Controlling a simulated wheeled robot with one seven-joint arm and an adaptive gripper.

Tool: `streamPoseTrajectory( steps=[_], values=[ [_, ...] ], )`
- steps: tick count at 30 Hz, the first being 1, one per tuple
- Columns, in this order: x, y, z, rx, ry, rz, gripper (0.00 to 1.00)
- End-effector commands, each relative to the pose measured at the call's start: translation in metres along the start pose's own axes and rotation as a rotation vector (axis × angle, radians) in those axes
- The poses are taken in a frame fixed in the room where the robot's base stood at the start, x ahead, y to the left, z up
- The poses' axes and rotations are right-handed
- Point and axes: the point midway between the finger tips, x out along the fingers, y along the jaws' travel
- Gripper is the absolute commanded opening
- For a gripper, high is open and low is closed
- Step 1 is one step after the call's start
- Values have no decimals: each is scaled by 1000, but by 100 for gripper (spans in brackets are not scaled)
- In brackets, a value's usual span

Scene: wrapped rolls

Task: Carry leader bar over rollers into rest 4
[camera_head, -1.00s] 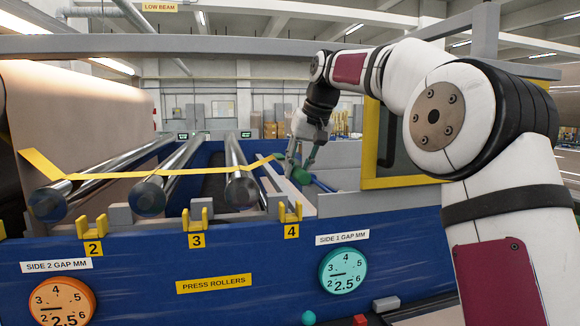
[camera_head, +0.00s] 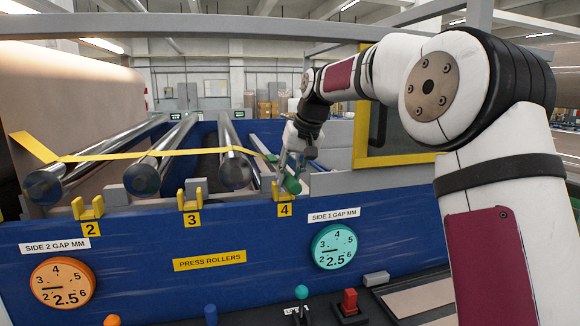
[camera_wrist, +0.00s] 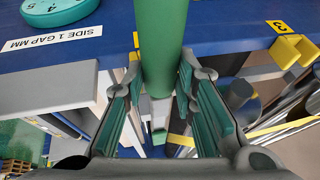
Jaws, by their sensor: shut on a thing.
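The leader bar is green; its near end (camera_head: 291,185) shows in the head view, and it fills the top middle of the wrist view (camera_wrist: 160,40). My gripper (camera_head: 293,165) is shut on it, with a teal-padded finger on each side in the wrist view (camera_wrist: 160,85). A yellow strip (camera_head: 150,154) runs across the rollers (camera_head: 232,165) toward the bar. Rest 4, a yellow bracket (camera_head: 279,193), stands on the blue frame's edge. The bar's end overlaps its right side in the head view; I cannot tell whether they touch.
Yellow rests 3 (camera_head: 190,202) and 2 (camera_head: 88,209) stand to the left along the blue frame (camera_head: 140,245). An orange dial (camera_head: 62,284) and a teal dial (camera_head: 335,247) are below. A yellow-framed panel (camera_head: 400,171) stands right of my gripper.

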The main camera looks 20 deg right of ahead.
Motion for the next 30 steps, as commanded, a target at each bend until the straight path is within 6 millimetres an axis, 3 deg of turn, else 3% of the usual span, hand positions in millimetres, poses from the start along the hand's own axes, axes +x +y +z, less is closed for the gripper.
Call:
streamPoseTrajectory(
  steps=[15,30],
  values=[
    [32,7,14,-1,0,0,0],
    [42,9,18,-1,2,0,0]
  ],
)
